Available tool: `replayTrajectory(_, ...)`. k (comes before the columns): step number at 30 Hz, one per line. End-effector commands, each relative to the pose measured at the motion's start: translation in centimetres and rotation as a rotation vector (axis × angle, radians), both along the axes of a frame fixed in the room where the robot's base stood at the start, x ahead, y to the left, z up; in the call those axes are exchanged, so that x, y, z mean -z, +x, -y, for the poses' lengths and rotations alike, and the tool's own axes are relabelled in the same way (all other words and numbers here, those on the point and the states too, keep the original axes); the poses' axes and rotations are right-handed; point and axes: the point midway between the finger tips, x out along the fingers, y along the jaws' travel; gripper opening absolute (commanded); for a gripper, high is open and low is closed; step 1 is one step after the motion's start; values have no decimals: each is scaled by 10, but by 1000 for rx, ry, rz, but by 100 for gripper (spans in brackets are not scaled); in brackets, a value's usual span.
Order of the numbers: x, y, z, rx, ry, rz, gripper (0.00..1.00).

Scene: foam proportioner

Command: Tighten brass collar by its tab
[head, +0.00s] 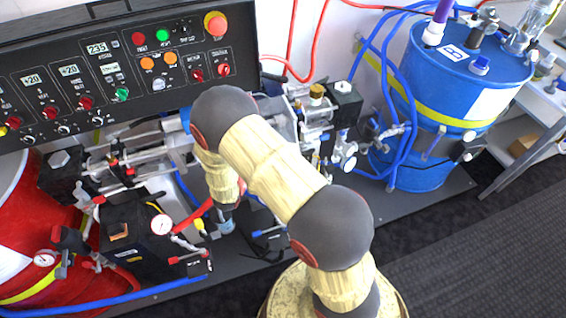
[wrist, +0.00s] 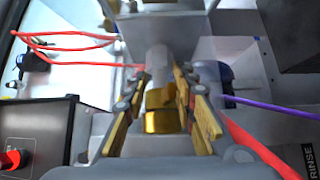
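The brass collar (wrist: 162,118) shows as a shiny gold ring in the middle of the wrist view, around or at the end of a grey cylindrical part (wrist: 158,62). A raised brass piece at its upper right may be the tab; I cannot tell clearly. My gripper (wrist: 162,82) is open, with one gold-padded finger on each side of the collar. A narrow gap shows between the left finger and the collar; contact on the right is unclear. In the head view my arm reaches down over the machine's middle, and the fingers and collar cannot be made out.
A black control panel (head: 125,75) stands at the upper left. A blue drum (head: 450,90) stands right and a red drum (head: 20,235) left. Valves, gauges and blue and red hoses crowd the machine around my arm. The dark floor at lower right (head: 470,260) is clear.

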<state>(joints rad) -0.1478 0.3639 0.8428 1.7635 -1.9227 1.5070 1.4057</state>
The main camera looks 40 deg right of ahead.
Motion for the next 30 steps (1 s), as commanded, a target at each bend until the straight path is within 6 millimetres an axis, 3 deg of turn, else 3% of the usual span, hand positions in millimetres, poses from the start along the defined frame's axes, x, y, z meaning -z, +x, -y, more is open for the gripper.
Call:
replayTrajectory(1,-7,0,0,0,6,-20,26)
replayTrajectory(30,-31,6,2,0,119,-413,26)
